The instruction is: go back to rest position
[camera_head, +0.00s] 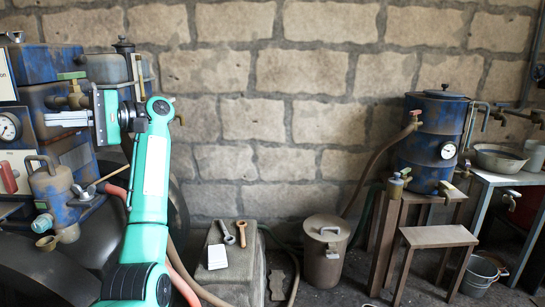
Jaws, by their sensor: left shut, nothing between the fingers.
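My left arm, teal and white, rises from the bottom left and bends at the top. My left gripper (54,118) points left, with its pale metal fingers shut and empty. It is in front of the blue, worn engine machine (35,65) at the left edge. Whether the fingers touch the machine cannot be told. My arm hides part of the machine and its hoses. My right gripper is not in view.
A stone block (238,275) bears a white card (217,257) and two tools. A lidded metal can (325,250) stands beside it. At right are a stool (438,236), a blue tank (432,140) with a gauge, and a bucket (484,270). A block wall closes the back.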

